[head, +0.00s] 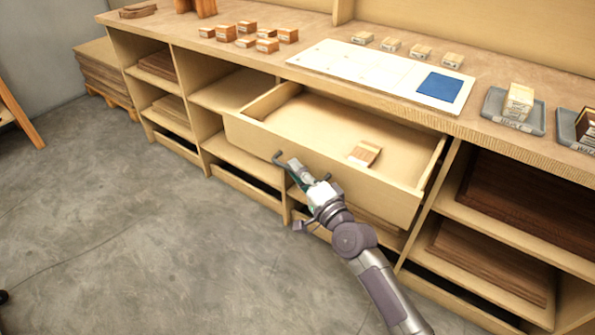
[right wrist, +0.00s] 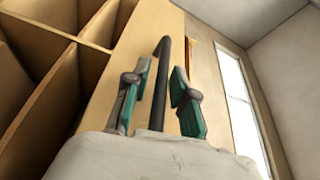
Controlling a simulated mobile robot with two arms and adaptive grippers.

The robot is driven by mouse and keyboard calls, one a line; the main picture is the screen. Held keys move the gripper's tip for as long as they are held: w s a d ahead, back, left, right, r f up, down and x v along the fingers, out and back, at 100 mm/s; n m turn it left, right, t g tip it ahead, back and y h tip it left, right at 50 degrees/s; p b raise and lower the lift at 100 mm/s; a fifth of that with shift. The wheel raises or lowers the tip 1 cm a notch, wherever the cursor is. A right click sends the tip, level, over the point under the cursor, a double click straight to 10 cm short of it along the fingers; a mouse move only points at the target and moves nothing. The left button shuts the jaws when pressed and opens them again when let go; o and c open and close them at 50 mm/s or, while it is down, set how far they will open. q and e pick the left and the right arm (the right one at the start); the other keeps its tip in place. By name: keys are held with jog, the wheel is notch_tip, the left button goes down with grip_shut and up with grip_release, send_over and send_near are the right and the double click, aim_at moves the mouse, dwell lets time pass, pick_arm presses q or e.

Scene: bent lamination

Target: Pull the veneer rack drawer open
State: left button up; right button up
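The veneer rack drawer (head: 330,170) is pulled well out from under the bench top in the head view, its inside showing. A small light-brown wood block (head: 365,153) lies in it. A dark bar handle (head: 279,157) is on the drawer's front, and it also shows in the right wrist view (right wrist: 160,80). My right gripper (head: 294,168) is at the handle. In the right wrist view its two green-padded fingers (right wrist: 159,103) stand open on either side of the bar, with gaps visible on both sides. My left gripper is not in view.
Open shelves with dark wood sheets (head: 493,265) lie right of the drawer. The bench top holds several small wood blocks (head: 267,45), a white board with a blue square (head: 438,87), and grey trays (head: 513,112). The concrete floor (head: 150,230) in front is clear.

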jog(key=shift+o, duration=0.3)
jog(key=r+v, duration=0.1)
jog(key=v, duration=1.1)
jog(key=shift+f, duration=0.45)
